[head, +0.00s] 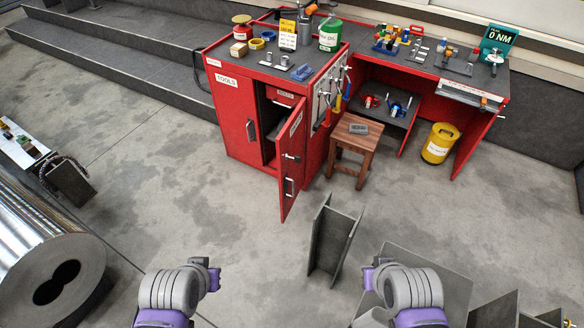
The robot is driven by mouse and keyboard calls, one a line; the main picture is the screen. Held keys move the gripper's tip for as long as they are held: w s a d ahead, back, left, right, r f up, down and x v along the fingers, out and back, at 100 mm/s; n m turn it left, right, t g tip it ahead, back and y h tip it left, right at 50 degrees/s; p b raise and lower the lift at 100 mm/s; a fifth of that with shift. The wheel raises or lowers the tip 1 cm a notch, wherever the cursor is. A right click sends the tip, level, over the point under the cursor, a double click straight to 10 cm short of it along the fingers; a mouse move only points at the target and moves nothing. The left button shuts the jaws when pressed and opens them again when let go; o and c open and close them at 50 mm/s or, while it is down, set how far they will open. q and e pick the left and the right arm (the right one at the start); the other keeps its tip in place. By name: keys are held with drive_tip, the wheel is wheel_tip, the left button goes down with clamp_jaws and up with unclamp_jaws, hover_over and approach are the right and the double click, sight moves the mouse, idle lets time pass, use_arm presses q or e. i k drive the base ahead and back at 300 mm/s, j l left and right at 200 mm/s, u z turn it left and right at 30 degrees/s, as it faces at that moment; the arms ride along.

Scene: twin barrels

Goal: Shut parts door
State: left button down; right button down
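The red cabinet (225,112) stands at the upper middle with its right-hand door (289,185) swung out toward me, showing a dark inside with a drawer. This open door carries a white label, too small to read surely, and dark handles. The left door (237,105), labelled TOOLS, is shut. My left arm ends at the bottom left of centre, with a dark end part (207,272). My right arm ends at the bottom right of centre, with a dark end part (377,264). Both are well short of the cabinet, and their fingers cannot be made out.
A wooden stool (357,149) stands right of the open door. A grey steel beam (333,238) stands on the floor between my arms and the stool. A yellow bin (440,143) is under the workbench (420,68). A large metal roll (45,245) lies at left. Floor left of the door is clear.

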sight(290, 141)
drive_tip(key=i+j+z, duration=0.15)
drive_tip(key=j+z, duration=0.3)
drive_tip(key=i+j+z, duration=0.1)
drive_tip(key=j+z, duration=0.4)
